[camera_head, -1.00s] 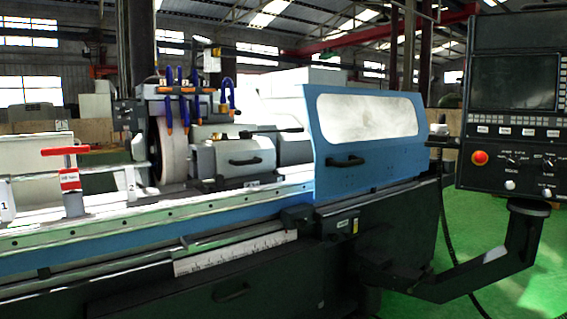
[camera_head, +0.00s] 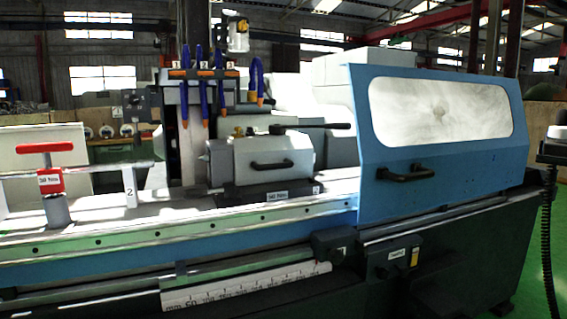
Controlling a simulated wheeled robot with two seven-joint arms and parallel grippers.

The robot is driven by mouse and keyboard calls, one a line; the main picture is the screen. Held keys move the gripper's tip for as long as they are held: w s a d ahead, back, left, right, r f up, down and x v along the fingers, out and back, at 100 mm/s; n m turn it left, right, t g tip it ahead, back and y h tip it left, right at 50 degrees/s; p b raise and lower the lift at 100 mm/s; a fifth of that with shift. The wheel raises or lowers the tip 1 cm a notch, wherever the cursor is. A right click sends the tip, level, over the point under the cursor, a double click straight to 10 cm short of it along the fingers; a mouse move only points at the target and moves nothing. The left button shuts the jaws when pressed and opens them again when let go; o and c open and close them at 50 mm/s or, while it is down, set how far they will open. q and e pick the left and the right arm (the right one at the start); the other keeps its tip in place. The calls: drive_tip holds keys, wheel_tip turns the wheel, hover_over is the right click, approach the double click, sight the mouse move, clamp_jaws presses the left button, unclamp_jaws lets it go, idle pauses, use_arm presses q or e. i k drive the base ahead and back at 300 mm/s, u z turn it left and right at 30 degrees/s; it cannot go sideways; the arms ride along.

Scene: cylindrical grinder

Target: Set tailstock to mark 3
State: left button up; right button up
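The tailstock is not clearly identifiable by name. A grey block-like unit (camera_head: 262,163) with a dark front handle and a black lever (camera_head: 310,126) on top sits on the machine bed, with a small label at its base. A white card marked 2 (camera_head: 129,187) stands on the bed left of it. A red T-handled clamp (camera_head: 50,180) on a grey post is farther left. A ruled white scale (camera_head: 245,287) runs along the front below the bed. Neither of my grippers is in view.
A blue sliding guard (camera_head: 440,140) with a window and black handle covers the bed's right side. Blue coolant hoses (camera_head: 202,80) hang above the bed. A coiled black cable (camera_head: 547,230) hangs at the right edge. Green floor shows at the lower right.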

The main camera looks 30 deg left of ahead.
sight(265, 168)
drive_tip(key=u, duration=0.65)
drive_tip(key=i, duration=0.85)
drive_tip(key=u, duration=0.95)
